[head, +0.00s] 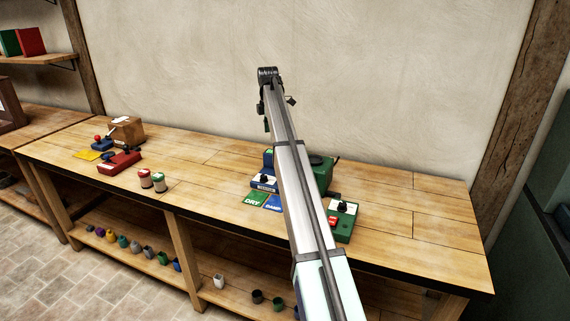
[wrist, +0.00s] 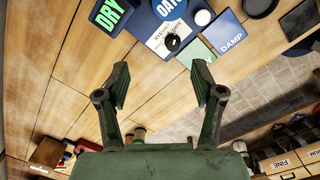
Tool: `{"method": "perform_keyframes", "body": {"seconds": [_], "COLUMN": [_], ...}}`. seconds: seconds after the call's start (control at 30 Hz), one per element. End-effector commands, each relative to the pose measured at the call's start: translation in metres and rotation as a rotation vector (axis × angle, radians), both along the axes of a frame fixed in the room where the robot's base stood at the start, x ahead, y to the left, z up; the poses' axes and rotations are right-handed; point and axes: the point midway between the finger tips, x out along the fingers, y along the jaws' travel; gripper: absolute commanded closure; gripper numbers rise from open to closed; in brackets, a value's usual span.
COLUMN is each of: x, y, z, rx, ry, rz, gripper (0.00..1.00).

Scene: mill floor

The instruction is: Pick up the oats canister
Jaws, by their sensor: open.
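My gripper (wrist: 160,84) is open and empty in the wrist view, its two dark green fingers spread above the bench. In the head view my arm reaches toward the wall and hides part of the bench. Two small canisters stand left of centre on the bench in the head view, a red-topped canister (head: 145,178) and a green-topped canister (head: 158,182). Their labels are too small to read, so I cannot tell which holds oats. A blue object with large "OAT" lettering (wrist: 171,7) is cut off at the top of the wrist view.
A knobbed blue device (head: 263,183) stands behind the green DRY card (head: 255,200) and blue DAMP card (head: 273,203). A green box with a knob (head: 341,220) is right of my arm. A red device (head: 119,163) and wooden box (head: 126,130) are at left. Several small pots line the lower shelf.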

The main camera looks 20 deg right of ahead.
Motion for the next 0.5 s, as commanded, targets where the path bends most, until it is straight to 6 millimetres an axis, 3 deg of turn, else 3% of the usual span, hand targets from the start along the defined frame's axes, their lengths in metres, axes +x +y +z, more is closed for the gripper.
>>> {"method": "perform_keyframes", "body": {"seconds": [0.03, 0.1, 0.2, 0.37, 0.5], "x": [-0.003, -0.009, -0.014, -0.017, -0.017], "y": [-0.019, -0.035, -0.046, -0.047, -0.047], "z": [0.013, 0.022, 0.025, 0.007, -0.019], "rx": [0.012, 0.024, 0.033, 0.036, 0.035], "ry": [0.012, 0.026, 0.036, 0.041, 0.041], "rz": [0.024, 0.057, 0.082, 0.089, 0.088], "gripper": [0.33, 0.33, 0.33, 0.33, 0.33]}}
